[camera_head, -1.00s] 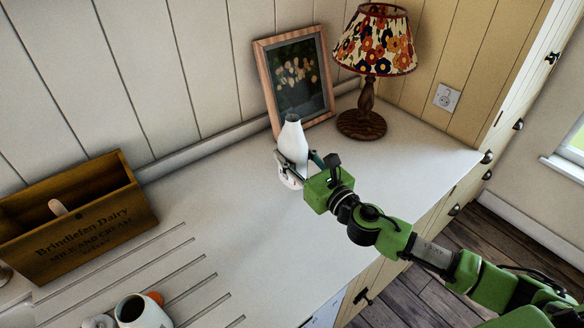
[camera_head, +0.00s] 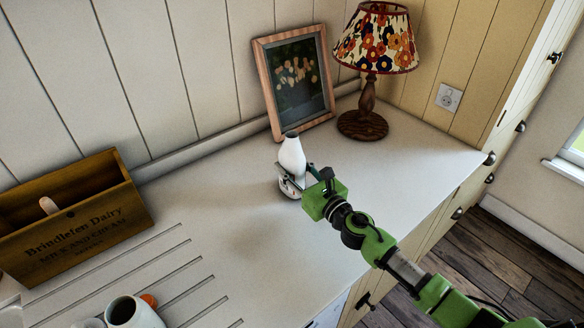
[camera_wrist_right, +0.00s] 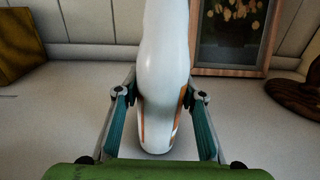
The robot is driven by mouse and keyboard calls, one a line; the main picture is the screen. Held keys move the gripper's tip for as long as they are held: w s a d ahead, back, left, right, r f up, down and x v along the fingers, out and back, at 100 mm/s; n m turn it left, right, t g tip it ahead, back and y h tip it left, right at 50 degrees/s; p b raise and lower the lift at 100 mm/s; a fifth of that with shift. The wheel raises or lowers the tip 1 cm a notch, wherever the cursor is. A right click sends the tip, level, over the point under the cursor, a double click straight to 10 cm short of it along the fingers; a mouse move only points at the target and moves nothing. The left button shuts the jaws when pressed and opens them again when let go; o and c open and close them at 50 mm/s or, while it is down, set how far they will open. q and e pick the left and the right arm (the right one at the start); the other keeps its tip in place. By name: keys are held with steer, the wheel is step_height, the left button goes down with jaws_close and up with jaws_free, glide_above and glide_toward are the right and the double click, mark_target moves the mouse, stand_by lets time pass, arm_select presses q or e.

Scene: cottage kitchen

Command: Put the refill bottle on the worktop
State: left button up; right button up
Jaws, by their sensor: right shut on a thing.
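The refill bottle (camera_head: 292,157) is white with a narrow neck and a dark top, and stands upright at the worktop (camera_head: 330,215) in front of the picture frame. It also shows in the right wrist view (camera_wrist_right: 165,70), with orange marks low on its side. My right gripper (camera_head: 293,183) is shut on the bottle's lower part, one finger on each side. The bottle's base looks at or very close to the worktop; I cannot tell whether it touches. My left gripper is not in view.
A framed picture (camera_head: 296,85) leans on the wall behind the bottle. A lamp (camera_head: 369,95) with a flowered shade stands to its right. A wooden dairy crate (camera_head: 80,230) and a white jug (camera_head: 132,312) are at the left. The worktop between is clear.

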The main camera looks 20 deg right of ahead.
steer(key=o, duration=0.9)
steer(key=shift+f, duration=0.2)
steer(key=o, duration=0.5)
steer(key=shift+r, duration=0.15)
steer(key=shift+r, duration=0.2)
steer(key=b+v, duration=0.1)
steer(key=v, duration=0.4)
steer(key=b+v, duration=0.1)
steer(key=v, duration=0.4)
steer(key=shift+s+d+f, duration=0.1)
steer(key=shift+s+f, duration=0.1)
steer(key=shift+s, duration=0.1)
steer(key=shift+s+d+r+b, duration=0.15)
steer(key=shift+s+d+b, duration=0.15)
steer(key=shift+s, duration=0.4)
